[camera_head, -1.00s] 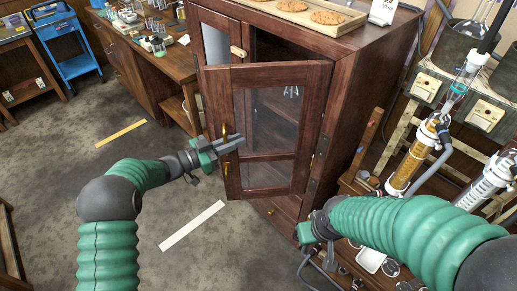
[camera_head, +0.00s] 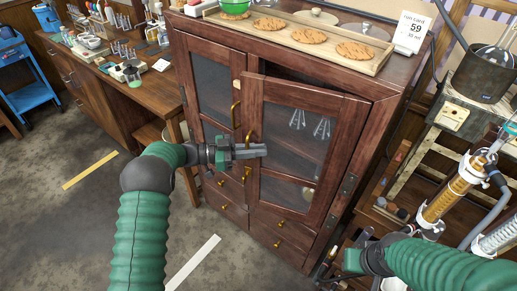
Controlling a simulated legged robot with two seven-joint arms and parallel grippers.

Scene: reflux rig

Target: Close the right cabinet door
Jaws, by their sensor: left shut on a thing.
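The wooden cabinet (camera_head: 390,84) stands in the middle of the head view. Its right door (camera_head: 335,105), with a glass pane, is ajar: its left edge stands out from the cabinet front, with a dark gap along the top. The left door (camera_head: 189,50) looks closed. My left gripper (camera_head: 260,150) is shut on the brass handle (camera_head: 249,137) at the right door's left edge; the fingers hide the handle's middle. My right gripper (camera_head: 350,262) is low at the cabinet's right side, apart from the door; its fingers are not clear.
A tray (camera_head: 379,63) of cookies, a green bowl (camera_head: 234,7) and a run card (camera_head: 410,33) are on the cabinet top. A wooden bench (camera_head: 95,72) stands at left. Glassware on a rig (camera_head: 448,190) is close at right.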

